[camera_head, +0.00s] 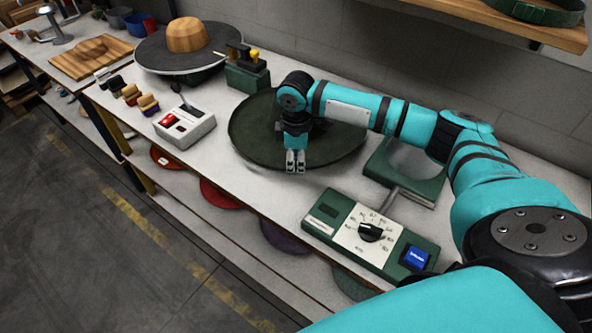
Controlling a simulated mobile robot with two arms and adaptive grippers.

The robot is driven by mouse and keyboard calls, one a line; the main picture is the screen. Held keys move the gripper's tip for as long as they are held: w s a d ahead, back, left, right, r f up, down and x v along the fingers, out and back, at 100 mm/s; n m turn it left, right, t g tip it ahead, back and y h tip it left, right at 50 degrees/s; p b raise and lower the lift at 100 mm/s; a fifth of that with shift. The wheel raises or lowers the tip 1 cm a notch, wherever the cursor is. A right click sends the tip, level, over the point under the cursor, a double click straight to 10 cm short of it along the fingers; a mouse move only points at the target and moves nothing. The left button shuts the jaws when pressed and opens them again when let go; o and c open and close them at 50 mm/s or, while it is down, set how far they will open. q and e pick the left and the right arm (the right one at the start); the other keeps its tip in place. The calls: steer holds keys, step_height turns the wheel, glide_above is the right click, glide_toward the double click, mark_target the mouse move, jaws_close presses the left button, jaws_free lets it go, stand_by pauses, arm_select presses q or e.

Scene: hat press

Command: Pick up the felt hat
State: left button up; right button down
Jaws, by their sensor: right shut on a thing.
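The felt hat (250,140) is a wide, dark green round piece at the middle of the white bench. My right gripper (295,165) points down over its front part, with the wrist covering some of the felt behind it. The fingertips are close together and shut on the felt hat; the exact grip point is hard to make out. I cannot tell whether the hat touches the bench or is slightly lifted. My left gripper is not in view.
A hat press with a wooden block (186,36) stands at the back left. A white switch box (184,127) is left of the hat. A green control box with a dial (369,234) is at the front right. Coloured felts (219,195) lie on the lower shelf.

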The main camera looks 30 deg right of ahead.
step_height(320, 180, up, 13)
steer(key=b, duration=0.1)
steer(key=shift+r+b, duration=0.15)
steer(key=shift+b, duration=0.2)
steer(key=c, duration=1.9)
jaws_free()
steer(key=shift+c, duration=0.2)
jaws_close()
